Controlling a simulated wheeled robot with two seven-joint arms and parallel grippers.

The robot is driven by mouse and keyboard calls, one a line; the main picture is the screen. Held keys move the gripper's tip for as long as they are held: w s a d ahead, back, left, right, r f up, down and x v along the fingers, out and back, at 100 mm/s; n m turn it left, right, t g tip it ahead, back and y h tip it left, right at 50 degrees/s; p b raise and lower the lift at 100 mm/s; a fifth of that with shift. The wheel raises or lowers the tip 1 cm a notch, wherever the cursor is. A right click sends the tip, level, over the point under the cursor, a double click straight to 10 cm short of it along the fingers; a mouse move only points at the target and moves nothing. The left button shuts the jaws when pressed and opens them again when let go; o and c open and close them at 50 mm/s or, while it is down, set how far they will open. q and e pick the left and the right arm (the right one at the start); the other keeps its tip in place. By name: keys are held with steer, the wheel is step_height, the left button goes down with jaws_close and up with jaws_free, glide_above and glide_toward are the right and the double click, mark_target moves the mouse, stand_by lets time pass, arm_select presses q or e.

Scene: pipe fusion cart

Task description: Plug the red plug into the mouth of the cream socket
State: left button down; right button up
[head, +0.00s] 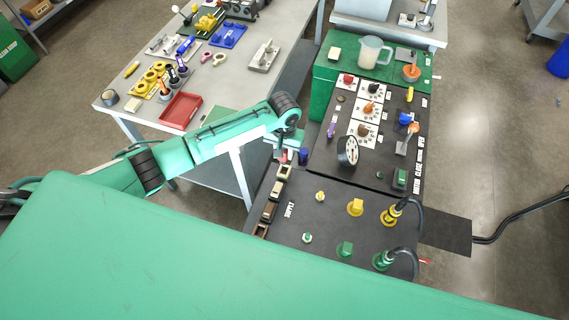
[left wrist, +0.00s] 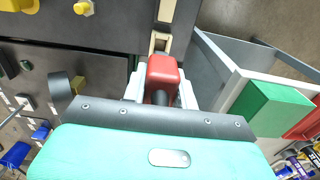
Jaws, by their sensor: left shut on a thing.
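My left gripper (head: 283,153) reaches in from the left and is shut on the red plug. In the left wrist view the red plug (left wrist: 162,72) sits between the pale fingers, its near end partly hidden by my gripper body. In the head view only a sliver of red shows at the fingers. The cream socket (head: 284,172) is at the upper end of a row on the left edge of the black panel. It also shows just beyond the plug in the left wrist view (left wrist: 159,42). The plug hides part of it, and I cannot tell whether they touch. My right gripper is not in view.
The grey workbench (head: 130,105) with a red tray (head: 181,110) is at the left.

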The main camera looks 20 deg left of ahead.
arm_select(q)
steer(key=shift+w, duration=0.35)
steer(key=shift+r, duration=0.1)
steer(key=shift+p, duration=0.45)
steer(key=shift+f, duration=0.2)
steer(key=shift+f+b, duration=0.45)
steer(key=shift+f, duration=0.35)
steer(key=shift+f+b, duration=0.65)
steer(key=shift+f, duration=1.2)
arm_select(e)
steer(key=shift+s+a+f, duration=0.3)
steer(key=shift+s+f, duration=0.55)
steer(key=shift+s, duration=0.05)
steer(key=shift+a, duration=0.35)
arm_select(q)
steer(key=shift+p, duration=0.3)
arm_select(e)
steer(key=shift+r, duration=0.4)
